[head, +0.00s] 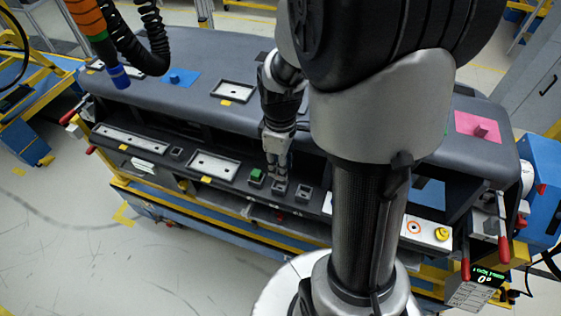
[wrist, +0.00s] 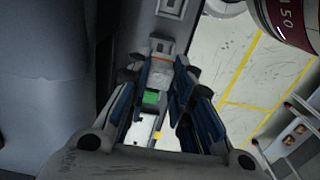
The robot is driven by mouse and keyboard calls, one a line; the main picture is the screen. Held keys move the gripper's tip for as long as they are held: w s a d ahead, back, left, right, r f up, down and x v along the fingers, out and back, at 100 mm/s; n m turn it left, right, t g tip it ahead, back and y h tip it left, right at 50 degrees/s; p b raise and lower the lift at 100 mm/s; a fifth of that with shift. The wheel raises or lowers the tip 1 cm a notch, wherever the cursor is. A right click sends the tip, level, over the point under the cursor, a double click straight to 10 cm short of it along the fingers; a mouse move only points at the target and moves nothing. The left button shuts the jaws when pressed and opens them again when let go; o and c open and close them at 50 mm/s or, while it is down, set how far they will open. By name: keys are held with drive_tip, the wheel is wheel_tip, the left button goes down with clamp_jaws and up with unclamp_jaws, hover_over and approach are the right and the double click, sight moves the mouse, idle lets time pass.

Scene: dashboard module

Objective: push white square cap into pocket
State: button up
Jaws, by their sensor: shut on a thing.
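My gripper (head: 277,172) points down at the front ledge of the dashboard, over the row of small square pockets, just right of the green cap (head: 256,176). In the wrist view my gripper (wrist: 161,68) is closed on a small pale piece, the white square cap (wrist: 160,65), mostly hidden between the fingertips. The cap is at or just above a pocket; I cannot tell how deep it sits. The pocket under the fingertips (head: 280,189) is partly covered. Another square pocket (head: 304,192) lies to its right. The green cap also shows in the wrist view (wrist: 151,98).
Long recessed panels (head: 213,165) lie along the ledge to the left. A blue pad (head: 178,77) and a pink pad (head: 477,127) lie on the dashboard top. A yellow button (head: 441,234) stands at the ledge's right end. My arm hides the middle right.

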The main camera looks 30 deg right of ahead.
drive_tip(key=shift+f+b, duration=0.7)
drive_tip(key=shift+f, duration=0.55)
drive_tip(key=shift+f+b, duration=0.9)
drive_tip(key=shift+f, duration=0.6)
idle(0.7)
drive_tip(key=o, duration=0.8)
drive_tip(key=shift+o, duration=0.2)
drive_tip(key=shift+r, duration=0.1)
wheel_tip(320, 180, up, 11)
drive_tip(key=shift+f, duration=0.1)
drive_tip(key=shift+r, duration=0.6)
